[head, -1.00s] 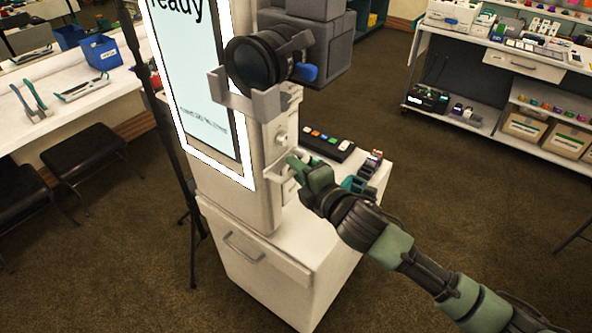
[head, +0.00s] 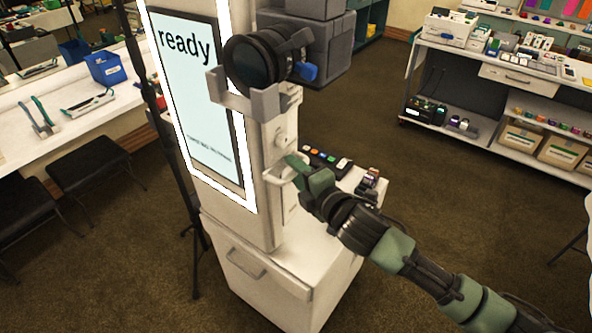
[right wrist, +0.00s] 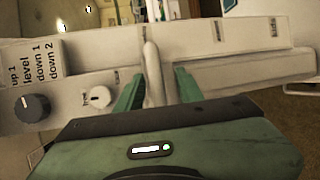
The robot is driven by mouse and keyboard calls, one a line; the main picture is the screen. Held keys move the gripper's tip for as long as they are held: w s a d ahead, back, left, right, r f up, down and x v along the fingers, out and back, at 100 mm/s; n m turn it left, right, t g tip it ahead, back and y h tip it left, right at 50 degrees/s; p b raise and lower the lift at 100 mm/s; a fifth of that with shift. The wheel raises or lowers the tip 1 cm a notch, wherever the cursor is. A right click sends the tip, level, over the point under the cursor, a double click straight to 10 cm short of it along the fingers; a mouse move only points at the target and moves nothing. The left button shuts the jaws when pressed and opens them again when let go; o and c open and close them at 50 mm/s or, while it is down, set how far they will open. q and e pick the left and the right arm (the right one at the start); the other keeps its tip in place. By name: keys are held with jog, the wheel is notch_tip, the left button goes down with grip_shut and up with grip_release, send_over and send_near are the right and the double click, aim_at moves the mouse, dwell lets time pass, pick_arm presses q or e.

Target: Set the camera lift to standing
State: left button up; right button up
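The lift camera (head: 252,62) sits in a grey bracket (head: 245,103) on the side of the white column (head: 262,205), beside the lit screen reading "ready" (head: 200,100). My right gripper (head: 292,167) is at the column's side, below the camera. In the right wrist view its green fingers stand on both sides of a pale upright lift handle (right wrist: 153,72) and appear closed on it. A dark knob (right wrist: 33,107) has up, level and down labels. My left gripper is not in view.
The column stands on a white cabinet (head: 265,270) with a button strip (head: 328,160) on top. A black stand (head: 150,90) is close on the left. Beyond are a counter (head: 65,125), stools (head: 90,175) and a prop shelf (head: 480,55). Carpet between is clear.

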jog(key=b+v, duration=0.2)
jog(key=v, duration=0.5)
jog(key=shift+s+d, duration=0.15)
jog(key=shift+s, duration=0.15)
jog(key=shift+r, duration=0.1)
